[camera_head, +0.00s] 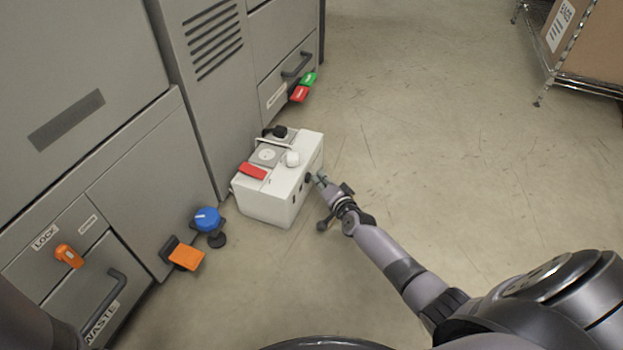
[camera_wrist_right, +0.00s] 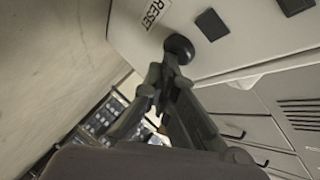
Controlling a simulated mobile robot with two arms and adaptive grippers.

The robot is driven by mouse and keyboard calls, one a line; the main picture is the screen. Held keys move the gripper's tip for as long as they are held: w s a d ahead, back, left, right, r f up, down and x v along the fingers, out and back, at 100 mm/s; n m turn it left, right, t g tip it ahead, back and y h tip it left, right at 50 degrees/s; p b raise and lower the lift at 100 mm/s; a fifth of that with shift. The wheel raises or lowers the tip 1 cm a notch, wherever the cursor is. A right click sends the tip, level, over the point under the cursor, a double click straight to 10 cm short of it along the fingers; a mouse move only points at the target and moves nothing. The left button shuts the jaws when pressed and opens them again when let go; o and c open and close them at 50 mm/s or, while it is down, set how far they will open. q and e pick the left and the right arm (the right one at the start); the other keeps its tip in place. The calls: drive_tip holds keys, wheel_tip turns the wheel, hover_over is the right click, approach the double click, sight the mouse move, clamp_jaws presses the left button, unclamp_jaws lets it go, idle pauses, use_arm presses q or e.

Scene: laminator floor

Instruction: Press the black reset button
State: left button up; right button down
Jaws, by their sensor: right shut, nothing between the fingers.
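The black reset button (camera_head: 308,178) is a round knob on the right side face of a white box (camera_head: 268,208) on the floor. In the right wrist view the black button (camera_wrist_right: 180,47) sits beside a RESET label (camera_wrist_right: 151,13). My right gripper (camera_head: 321,180) is shut and empty, its fingertips pointing at the button. In the right wrist view the fingertips (camera_wrist_right: 172,68) overlap the button's lower edge; I cannot tell whether they touch it or stop just short. My left gripper is not in view.
Grey cabinets (camera_head: 130,190) stand to the left, with a blue knob (camera_head: 206,219) and an orange handle (camera_head: 186,257) jutting out. The floor at right is clear up to a wire rack (camera_head: 580,82).

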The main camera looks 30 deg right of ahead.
drive_tip(key=shift+s+d, duration=0.5)
drive_tip(key=shift+s, duration=0.2)
drive_tip(key=s+d, duration=0.3)
drive_tip(key=shift+s+d, duration=0.15)
drive_tip(key=shift+s, duration=0.25)
idle(0.7)
